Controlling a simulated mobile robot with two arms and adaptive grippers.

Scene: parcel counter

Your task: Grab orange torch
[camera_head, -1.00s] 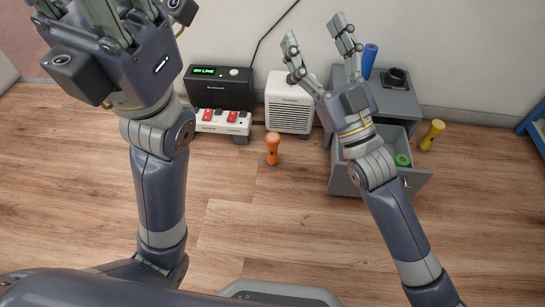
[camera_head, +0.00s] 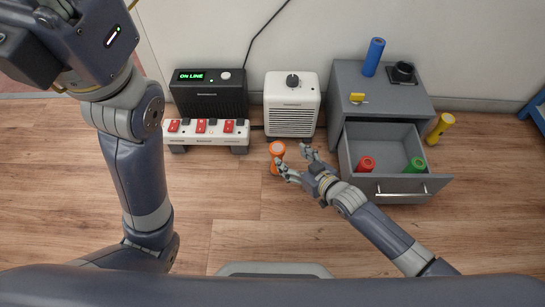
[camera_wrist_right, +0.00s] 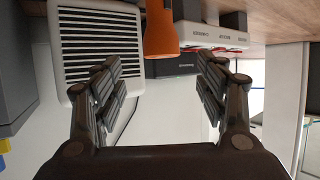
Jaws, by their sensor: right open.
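The orange torch (camera_head: 277,155) stands upright on the wooden floor in front of the white heater-like box. My right gripper (camera_head: 292,160) is open and empty just to the right of the torch in the head view, with its fingers toward it. In the right wrist view the torch (camera_wrist_right: 160,30) shows at the top, between and beyond the open fingers (camera_wrist_right: 158,95). I cannot tell whether a finger touches it. My left arm stands at the left of the head view; its gripper's fingers are outside the frame.
The white box (camera_head: 291,108), black "ON LINE" unit (camera_head: 209,97) and power strip (camera_head: 207,137) stand behind. A grey cabinet (camera_head: 350,75) has an open drawer (camera_head: 402,188) holding red (camera_head: 366,164) and green (camera_head: 416,166) torches. A blue torch (camera_head: 374,57) stands on top; a yellow one (camera_head: 440,128) stands right.

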